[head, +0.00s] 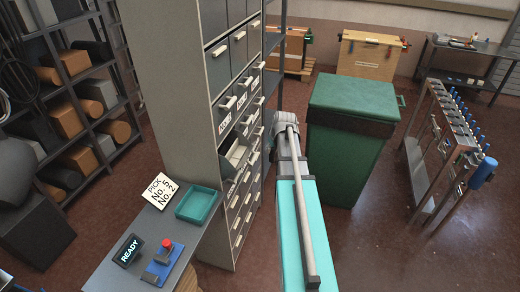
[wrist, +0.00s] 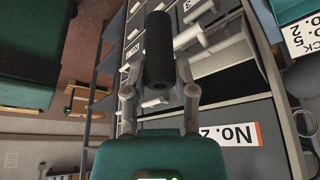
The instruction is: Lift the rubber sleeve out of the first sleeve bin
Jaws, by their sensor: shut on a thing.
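In the wrist view my gripper (wrist: 160,92) is shut on a black rubber sleeve (wrist: 158,45), a dark hollow cylinder held between its two fingers. The sleeve is in front of the drawer cabinet and appears clear of the bins. An open bin (wrist: 222,58) shows just right of it, with pale interior walls. A "No. 2" label (wrist: 238,134) appears upside down at lower right. In the head view an open bin (head: 234,157) sticks out of the cabinet. My gripper and the sleeve are not clearly visible there, behind my arm and the cabinet edge.
The tall drawer cabinet (head: 170,80) stands left of my arm. In front is a bench with a teal tray (head: 198,205), a "PICK No. 5 No. 2" card (head: 160,189) and a blue button box (head: 163,263). A green lidded bin (head: 345,150) stands close on the right.

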